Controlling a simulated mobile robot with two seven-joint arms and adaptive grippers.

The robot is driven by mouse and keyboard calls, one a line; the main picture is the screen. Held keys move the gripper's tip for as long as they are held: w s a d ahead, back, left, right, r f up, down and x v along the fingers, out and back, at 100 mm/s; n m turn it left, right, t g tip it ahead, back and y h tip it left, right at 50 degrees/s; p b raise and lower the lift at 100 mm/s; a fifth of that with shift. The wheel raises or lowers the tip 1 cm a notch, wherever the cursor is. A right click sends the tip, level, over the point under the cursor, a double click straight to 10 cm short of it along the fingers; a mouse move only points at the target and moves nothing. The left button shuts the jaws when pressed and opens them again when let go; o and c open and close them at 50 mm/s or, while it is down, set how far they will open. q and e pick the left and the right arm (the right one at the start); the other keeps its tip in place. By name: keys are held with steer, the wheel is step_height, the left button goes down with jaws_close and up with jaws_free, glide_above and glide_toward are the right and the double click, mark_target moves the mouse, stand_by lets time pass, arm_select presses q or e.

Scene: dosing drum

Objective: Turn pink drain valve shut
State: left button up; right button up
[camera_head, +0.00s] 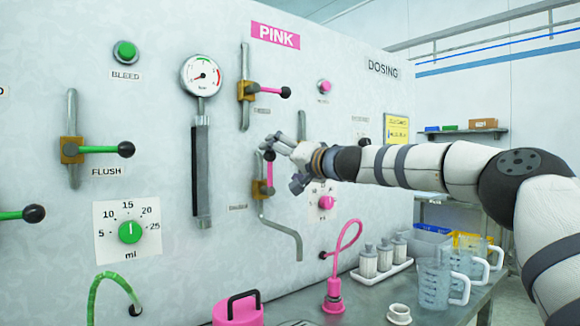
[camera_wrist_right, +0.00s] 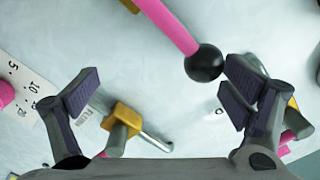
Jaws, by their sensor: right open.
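The pink drain valve (camera_head: 265,188) is a brass body on a grey pipe, low on the pink section of the panel. Its pink lever with a black ball knob points up, in line with the pipe. In the right wrist view the pink lever (camera_wrist_right: 168,24) enters from the top, and its black knob (camera_wrist_right: 204,63) lies near the right-hand finger. My right gripper (camera_head: 275,146) is open at the knob, its fingers partly overlapping it in the head view. In the wrist view nothing is clamped between the fingers (camera_wrist_right: 162,95). I cannot tell whether they touch the knob. My left gripper is out of view.
Another pink-levered valve (camera_head: 247,91) sits above. A pink dial (camera_head: 326,202) is at the lower right. A brass valve (camera_wrist_right: 125,117) shows behind the left-hand finger. A pink hose (camera_head: 345,240), a bottle tray (camera_head: 381,274) and clear jugs (camera_head: 433,284) stand below on the bench.

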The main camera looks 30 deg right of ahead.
steer(key=shift+w+d+f, duration=0.15)
steer(key=shift+d+f, duration=0.4)
steer(key=shift+d, duration=0.25)
steer(key=shift+d+f+b, duration=0.3)
steer(key=shift+d+f, duration=0.65)
steer(key=shift+w+d+f, duration=0.15)
steer(key=shift+d+f, duration=0.3)
steer(key=shift+f, duration=0.3)
steer(key=shift+d+f+b, duration=0.2)
steer(key=shift+d+b, duration=0.05)
steer(key=shift+b, duration=0.05)
steer(key=shift+d+f, duration=0.1)
steer(key=shift+f, duration=0.55)
steer(key=f+b, duration=0.2)
steer(key=f, duration=0.1)
steer(key=shift+d+f, duration=0.1)
steer(key=shift+d, duration=0.1)
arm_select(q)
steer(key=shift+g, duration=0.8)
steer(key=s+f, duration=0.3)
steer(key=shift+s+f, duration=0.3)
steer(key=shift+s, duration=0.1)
arm_select(e)
steer(key=shift+a+r, duration=0.5)
steer(key=shift+r, duration=0.3)
steer(key=shift+s, duration=0.2)
